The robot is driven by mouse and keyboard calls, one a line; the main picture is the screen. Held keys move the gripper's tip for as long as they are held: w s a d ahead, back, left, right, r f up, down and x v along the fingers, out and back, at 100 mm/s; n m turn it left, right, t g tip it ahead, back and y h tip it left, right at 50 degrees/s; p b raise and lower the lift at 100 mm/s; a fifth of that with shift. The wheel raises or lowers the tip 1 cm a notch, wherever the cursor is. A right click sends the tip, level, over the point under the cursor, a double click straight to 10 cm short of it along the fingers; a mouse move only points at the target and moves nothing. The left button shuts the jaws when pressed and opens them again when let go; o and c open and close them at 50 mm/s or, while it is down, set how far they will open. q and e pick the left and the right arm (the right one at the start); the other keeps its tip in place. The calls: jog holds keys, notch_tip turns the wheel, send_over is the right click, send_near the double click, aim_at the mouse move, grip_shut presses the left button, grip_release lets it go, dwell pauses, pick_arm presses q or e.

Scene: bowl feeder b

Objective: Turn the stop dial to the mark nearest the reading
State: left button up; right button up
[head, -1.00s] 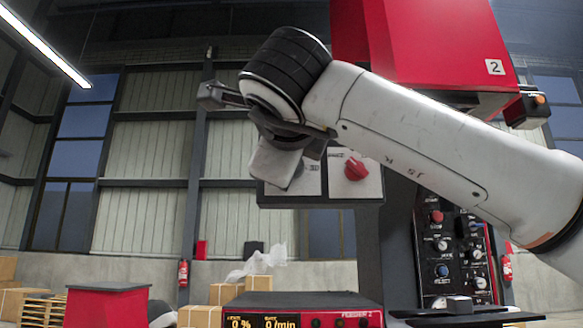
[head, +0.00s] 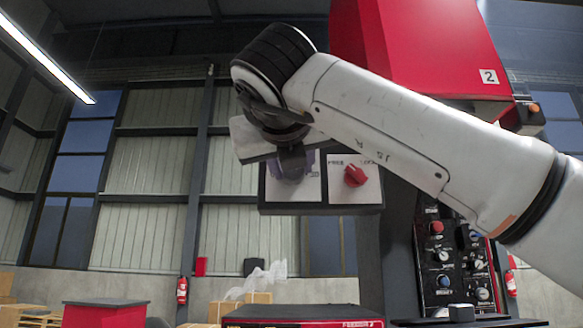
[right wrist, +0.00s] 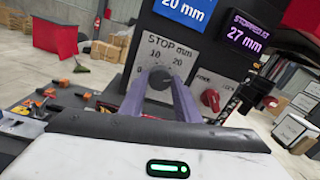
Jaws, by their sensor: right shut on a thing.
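The stop dial (right wrist: 160,84) is a dark round knob on a light plate marked STOP mm, with 10 and 20 readable above it. My right gripper (right wrist: 160,78) is shut on the dial, one grey-purple finger on each side. The dial's pointer is hidden or too small to read. A purple-lit display (right wrist: 248,36) reads STOPPED AT 27 mm, and a blue display (right wrist: 186,10) reads 20 mm. In the head view my right gripper (head: 291,164) covers the dial's plate. My left gripper is not in view.
A red knob (right wrist: 210,99) on a FREE/LOCK plate sits just right of the dial. A red housing (head: 415,45) marked 2 hangs above my right arm. A black control panel (head: 455,255) stands below right. Boxes (right wrist: 105,50) stand behind.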

jog(key=m, duration=0.5)
jog(key=shift+f+b, duration=0.1)
jog(key=shift+b, duration=0.2)
jog(key=shift+m, duration=0.3)
jog(key=o, duration=1)
jog(key=shift+o, duration=0.2)
